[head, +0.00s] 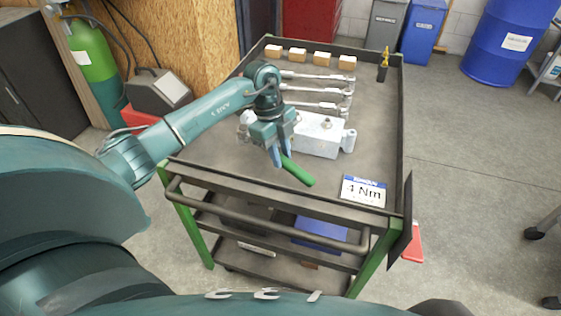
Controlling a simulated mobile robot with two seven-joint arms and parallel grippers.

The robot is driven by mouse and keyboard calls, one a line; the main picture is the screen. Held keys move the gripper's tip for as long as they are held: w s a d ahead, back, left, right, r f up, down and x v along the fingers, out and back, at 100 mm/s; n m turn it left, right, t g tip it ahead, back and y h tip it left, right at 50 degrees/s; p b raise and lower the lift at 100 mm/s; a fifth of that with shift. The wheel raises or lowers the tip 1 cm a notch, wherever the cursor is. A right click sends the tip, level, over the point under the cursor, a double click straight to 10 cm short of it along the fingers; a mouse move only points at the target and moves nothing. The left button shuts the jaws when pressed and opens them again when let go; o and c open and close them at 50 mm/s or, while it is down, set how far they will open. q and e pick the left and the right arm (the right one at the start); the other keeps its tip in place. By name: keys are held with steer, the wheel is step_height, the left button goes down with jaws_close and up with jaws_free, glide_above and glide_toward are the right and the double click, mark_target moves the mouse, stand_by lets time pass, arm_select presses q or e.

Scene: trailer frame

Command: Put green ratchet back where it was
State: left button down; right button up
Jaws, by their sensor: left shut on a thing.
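The green ratchet (297,171) shows its green handle, pointing down and to the right above the front part of the cart's top. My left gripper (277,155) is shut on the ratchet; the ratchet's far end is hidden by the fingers. Several silver wrenches (318,92) lie side by side on the cart's top (377,115), behind my gripper. A pale metal block (320,136) with side fittings sits just behind and right of the gripper. My right gripper is not in view.
Small wooden blocks (297,55) line the cart's back edge. A yellow-tipped tool in a black holder (383,68) stands at the back right. A "4 Nm" sign (363,191) is at the front right. The cart has a raised rim and a front handle bar (265,226).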

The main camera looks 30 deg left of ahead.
arm_select(q)
step_height(320, 180, down, 3)
steer(key=shift+f, duration=0.1)
steer(key=c, duration=1.2)
jaws_free()
steer(key=shift+a+r, duration=0.15)
steer(key=shift+r, duration=0.3)
steer(key=v, duration=1)
steer(key=shift+w+r, duration=0.1)
steer(key=shift+r, duration=0.05)
steer(key=shift+a+r, duration=0.1)
steer(key=shift+r, duration=0.3)
